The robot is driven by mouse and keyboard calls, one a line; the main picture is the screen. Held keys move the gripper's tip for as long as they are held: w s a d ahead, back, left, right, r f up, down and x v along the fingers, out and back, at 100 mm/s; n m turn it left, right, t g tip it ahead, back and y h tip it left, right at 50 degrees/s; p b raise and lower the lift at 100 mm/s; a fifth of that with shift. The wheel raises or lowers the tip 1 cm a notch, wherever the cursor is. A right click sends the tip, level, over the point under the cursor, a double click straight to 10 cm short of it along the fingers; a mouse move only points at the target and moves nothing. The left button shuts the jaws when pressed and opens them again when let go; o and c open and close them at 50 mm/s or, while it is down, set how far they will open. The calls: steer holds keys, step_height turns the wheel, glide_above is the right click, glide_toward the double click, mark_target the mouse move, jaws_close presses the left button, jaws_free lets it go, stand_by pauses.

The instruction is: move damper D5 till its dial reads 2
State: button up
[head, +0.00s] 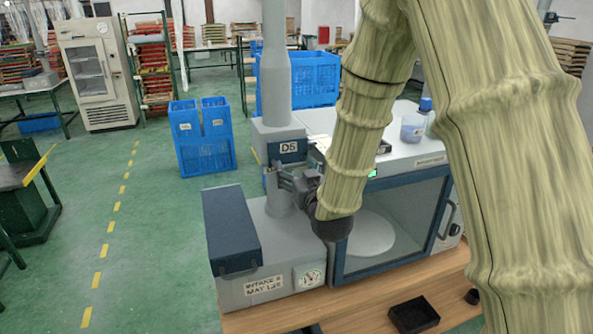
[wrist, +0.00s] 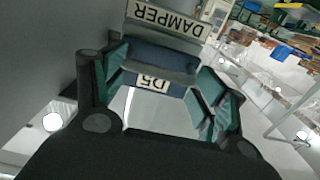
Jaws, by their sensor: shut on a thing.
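Damper D5 (head: 289,147) is a grey block with a dark blue label on the vertical grey duct, left of the booth. In the wrist view its D5 tag (wrist: 155,82) and DAMPER sign (wrist: 165,18) appear upside down. My gripper (head: 284,180) is at the duct just below the D5 label. In the wrist view my gripper (wrist: 160,66) has its fingers on either side of the blue-and-grey damper part, shut on it. A round white dial (head: 311,278) is on the front of the grey cabinet; its needle is too small to read surely.
The glass-fronted booth (head: 392,222) stands right of the duct, partly hidden by my arm. A dark blue lidded box (head: 230,228) sits at the left. A black tray (head: 414,316) lies on the wooden bench (head: 350,311). A blue-capped bottle (head: 414,127) stands on the booth.

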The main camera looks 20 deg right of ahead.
steer(key=shift+r, duration=0.1)
steer(key=c, duration=0.7)
steer(key=shift+c, duration=0.4)
steer(key=shift+s+b, duration=0.15)
steer(key=shift+b, duration=0.55)
steer(key=shift+c, duration=0.2)
steer(key=shift+s+r, duration=0.1)
steer(key=shift+s, duration=0.15)
steer(key=shift+w, duration=0.1)
steer(key=o, duration=2.1)
steer(key=shift+o, duration=0.3)
steer(key=shift+d, duration=0.15)
